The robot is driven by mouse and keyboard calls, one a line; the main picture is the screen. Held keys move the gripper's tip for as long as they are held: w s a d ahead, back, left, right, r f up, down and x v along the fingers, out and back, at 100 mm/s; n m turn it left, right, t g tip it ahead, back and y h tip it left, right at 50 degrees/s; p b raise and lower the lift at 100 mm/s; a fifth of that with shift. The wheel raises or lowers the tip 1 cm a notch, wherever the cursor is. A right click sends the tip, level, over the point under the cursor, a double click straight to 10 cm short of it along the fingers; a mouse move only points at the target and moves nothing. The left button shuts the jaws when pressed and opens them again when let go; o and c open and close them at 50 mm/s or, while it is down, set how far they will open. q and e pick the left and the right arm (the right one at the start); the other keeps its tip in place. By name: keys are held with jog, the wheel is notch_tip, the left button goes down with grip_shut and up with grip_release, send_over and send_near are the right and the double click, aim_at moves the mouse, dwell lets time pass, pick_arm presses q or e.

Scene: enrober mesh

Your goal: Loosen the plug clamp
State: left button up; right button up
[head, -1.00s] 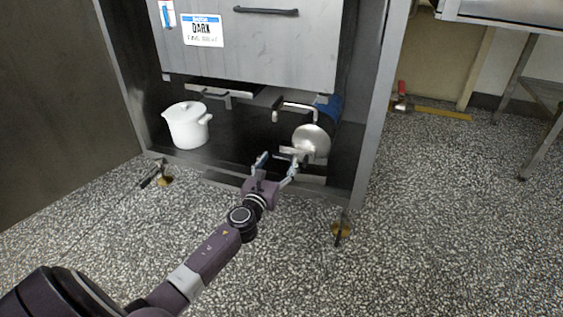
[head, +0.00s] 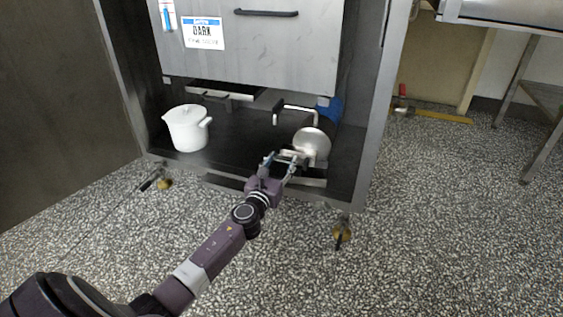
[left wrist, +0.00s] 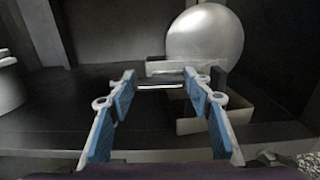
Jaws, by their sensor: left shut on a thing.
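My left gripper (head: 282,158) is inside the front of the open cabinet base, its fingers on either side of a short pale bar. In the left wrist view the fingertips (left wrist: 159,78) touch the ends of this bar (left wrist: 160,83), which I take to be the plug clamp. The gripper is shut on it. A round silver disc (head: 313,142) is just behind and to the right of the gripper; it also shows in the left wrist view (left wrist: 205,38). The fingers hide part of the clamp. My right gripper is in neither view.
A bent metal pipe (head: 296,108) is above the clamp, under the grey front panel (head: 260,45). The cabinet's right post (head: 375,120) is close by. The speckled floor (head: 440,230) is clear at right.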

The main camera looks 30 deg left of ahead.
pick_arm(q)
jog(key=shift+n, duration=0.3)
jog(key=n, duration=0.4)
jog(key=shift+n, duration=0.3)
jog(key=n, duration=0.4)
jog(key=shift+a+f, duration=0.1)
jog(key=shift+a, duration=0.05)
jog(key=n+p, duration=0.1)
jog(key=n, duration=0.4)
jog(key=shift+f+n+p, duration=0.15)
jog(key=shift+n+p, duration=0.7)
jog(key=shift+n, duration=0.95)
jog(key=o, duration=1.2)
jog(key=shift+a, duration=0.1)
jog(key=shift+c, duration=0.2)
